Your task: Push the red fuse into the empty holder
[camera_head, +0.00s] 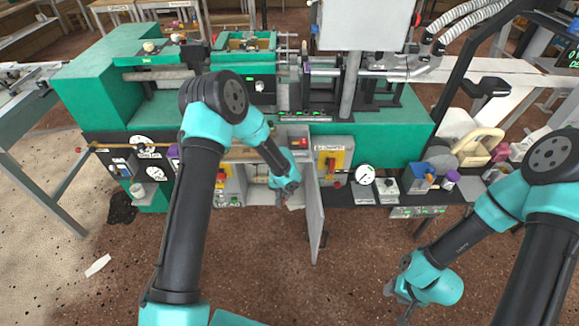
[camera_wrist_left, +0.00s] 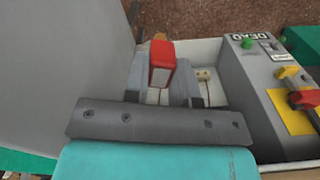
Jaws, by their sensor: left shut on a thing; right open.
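The red fuse (camera_wrist_left: 161,62) shows in the left wrist view as a red block with a paler lower part. My left gripper (camera_head: 282,195) is shut on it, with grey fingers on both sides. In the head view the gripper is at the open electrical cabinet (camera_head: 241,186), and the fuse cannot be made out there. A small cream fitting (camera_wrist_left: 204,75) sits right of the fingers in the wrist view; I cannot tell whether it is part of a holder. The empty holder cannot be clearly told. My right gripper (camera_head: 401,292) is open and empty, low at the right, away from the cabinet.
The cabinet's grey door (camera_head: 315,205) stands open just right of my left gripper. A grey box (camera_wrist_left: 247,90) labelled DEAD has a green button, beside a yellow plate (camera_wrist_left: 281,101) with a red handle. The green machine (camera_head: 390,148) stands behind.

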